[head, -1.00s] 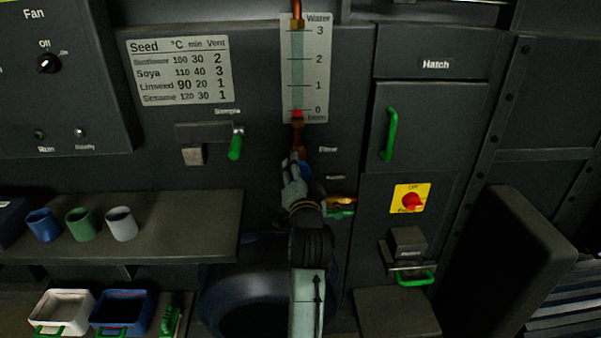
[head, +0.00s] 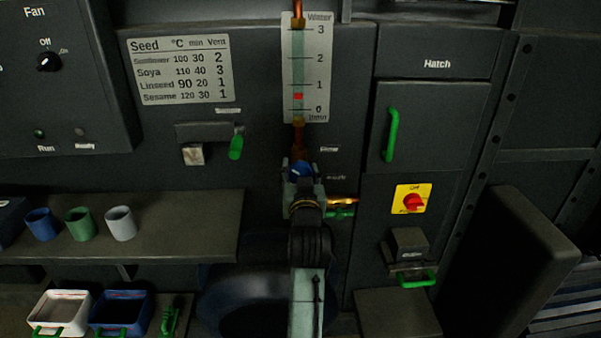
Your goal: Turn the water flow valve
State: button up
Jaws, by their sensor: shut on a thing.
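The blue flow valve knob (head: 300,170) sits on the panel below the copper pipe, under the water gauge (head: 305,70). The "Flow" label is to its right. My gripper (head: 301,177) is at the knob and shut on it. My gripper and wrist hide the knob's lower part. The red float (head: 298,96) in the gauge tube stands between 0 and 1, about halfway. A short brass pipe (head: 344,202) with a green handle (head: 341,214) sticks out just right of my wrist.
A shelf with blue, green and grey cups (head: 121,223) is at left. A hatch with a green handle (head: 392,135) and a red switch on a yellow plate (head: 411,201) are at right. A green sample lever (head: 236,145) is left of the gauge.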

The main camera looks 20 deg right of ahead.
jog(key=shift+n, duration=0.3)
jog(key=o, duration=1.2)
jog(key=shift+c, duration=0.2)
jog(key=v, duration=0.7)
jog(key=shift+s, duration=0.3)
jog(key=shift+a, duration=0.1)
